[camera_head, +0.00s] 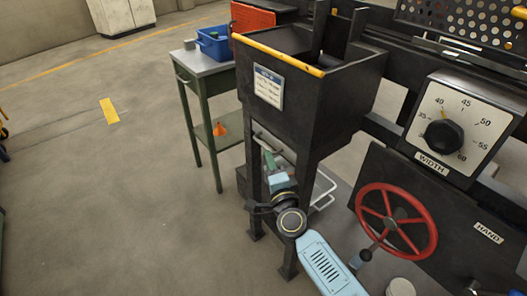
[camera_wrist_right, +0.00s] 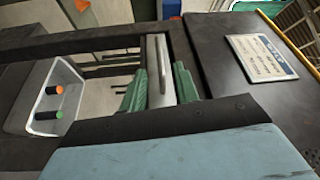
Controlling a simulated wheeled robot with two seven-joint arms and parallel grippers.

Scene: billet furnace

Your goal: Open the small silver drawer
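My right arm reaches in from the bottom right of the head view. Its gripper (camera_head: 270,162) is under the dark hopper, beside a leg of its stand, and is partly hidden. In the right wrist view its two green fingers (camera_wrist_right: 160,88) stand apart, with a pale silver bar (camera_wrist_right: 153,62) showing between and beyond them. I cannot tell whether the fingers touch this bar, or whether it belongs to the small silver drawer. No silver drawer is clearly seen. My left gripper is not in view.
The dark hopper (camera_head: 305,105) stands close above the right gripper. A green table (camera_head: 203,62) with a blue bin (camera_head: 213,43) is behind left. A red handwheel (camera_head: 396,222) and a width dial (camera_head: 440,137) are at right.

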